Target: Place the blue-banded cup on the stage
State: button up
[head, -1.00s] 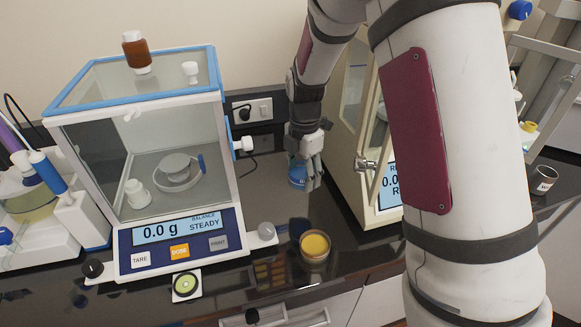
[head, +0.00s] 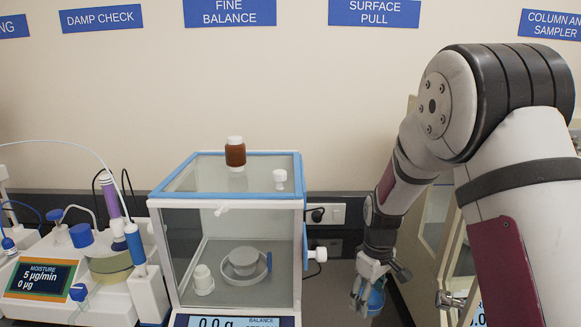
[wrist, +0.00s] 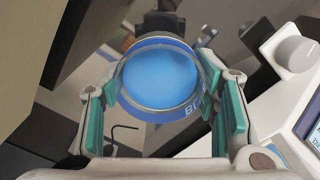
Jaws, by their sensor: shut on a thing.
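The blue-banded cup (head: 376,300) is between the fingers of my gripper (head: 366,290), right of the glass balance. In the wrist view the cup (wrist: 160,78) shows its clear rim, blue inside and part of a blue band with lettering. My gripper (wrist: 165,110) is shut on it, with green-padded fingers on both sides. In the head view the fingers cover part of the cup, and I cannot tell its height above the counter. A cream cabinet (head: 428,235) under the SURFACE PULL side is largely hidden by my arm. I cannot make out a stage there.
The glass balance (head: 165,255) holds a round pan (head: 243,258) and a white cup (head: 203,281). A brown bottle (head: 235,155) and a white piece (head: 280,177) stand on its top. A side knob (head: 318,255) juts toward my gripper. A moisture meter (head: 38,285) stands at left.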

jog(key=m, duration=0.1)
jog(key=f+m, duration=0.1)
jog(key=m, duration=0.1)
jog(key=shift+w+m, duration=0.15)
jog(key=shift+m, duration=0.15)
jog(key=m, duration=0.4)
jog(key=shift+w+f, duration=0.1)
jog(key=shift+f, duration=0.3)
jog(key=s+a+r+n, duration=0.3)
jog(key=a+r+n, duration=0.1)
jog(key=r, duration=0.1)
jog(key=shift+n, duration=0.3)
notch_tip(320, 180, down, 10)
jog(key=shift+w+r+p, duration=0.15)
jog(key=shift+r+p, duration=0.1)
jog(key=shift+p, duration=0.6)
jog(key=shift+f, duration=0.1)
jog(key=o, duration=1.3)
jog(key=shift+o, duration=0.2)
